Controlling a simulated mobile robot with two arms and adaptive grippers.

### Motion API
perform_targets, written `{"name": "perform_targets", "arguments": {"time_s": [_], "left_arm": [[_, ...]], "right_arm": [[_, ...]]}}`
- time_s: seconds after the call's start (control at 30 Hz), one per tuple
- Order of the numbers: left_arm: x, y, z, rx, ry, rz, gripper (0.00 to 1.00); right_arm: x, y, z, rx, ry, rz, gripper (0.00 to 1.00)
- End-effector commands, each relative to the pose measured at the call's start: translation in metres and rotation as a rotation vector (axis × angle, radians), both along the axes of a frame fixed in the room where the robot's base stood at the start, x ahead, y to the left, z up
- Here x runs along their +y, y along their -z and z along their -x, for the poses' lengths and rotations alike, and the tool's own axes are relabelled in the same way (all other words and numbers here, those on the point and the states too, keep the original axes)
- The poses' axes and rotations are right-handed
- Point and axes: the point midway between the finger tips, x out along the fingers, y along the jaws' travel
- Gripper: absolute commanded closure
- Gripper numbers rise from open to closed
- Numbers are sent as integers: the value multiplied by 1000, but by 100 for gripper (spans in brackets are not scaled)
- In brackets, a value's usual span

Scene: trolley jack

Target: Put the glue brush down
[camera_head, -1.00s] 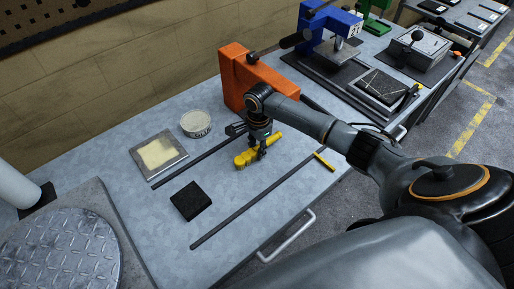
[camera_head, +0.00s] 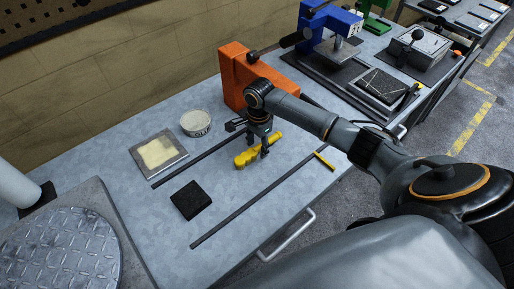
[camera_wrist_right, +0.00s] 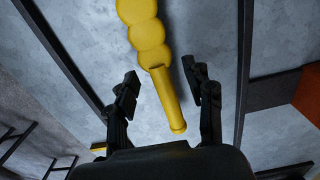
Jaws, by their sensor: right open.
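A yellow tool with a rounded, lobed body and a straight handle, apparently the glue brush (camera_head: 246,159), lies on the grey worktable. It also shows in the right wrist view (camera_wrist_right: 149,35). My right gripper (camera_head: 253,141) is open just above its handle. In the right wrist view the two black fingers (camera_wrist_right: 165,84) stand apart, one on each side of the handle, with visible gaps. The brush's bristles cannot be made out. My left gripper is not in view.
The worktable (camera_head: 130,205) holds a black block (camera_head: 190,200), a square tray with yellowish content (camera_head: 159,153), a round tin (camera_head: 195,123) and dark rails (camera_head: 245,208). An orange machine (camera_head: 234,75) stands behind my gripper. Clear tabletop lies around the black block.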

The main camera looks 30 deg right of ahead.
Motion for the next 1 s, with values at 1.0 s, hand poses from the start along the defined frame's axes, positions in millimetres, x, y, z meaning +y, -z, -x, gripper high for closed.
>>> {"name": "perform_targets", "arguments": {"time_s": [1.0], "left_arm": [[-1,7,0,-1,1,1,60]], "right_arm": [[-3,-107,0,-1,0,-1,48]]}}
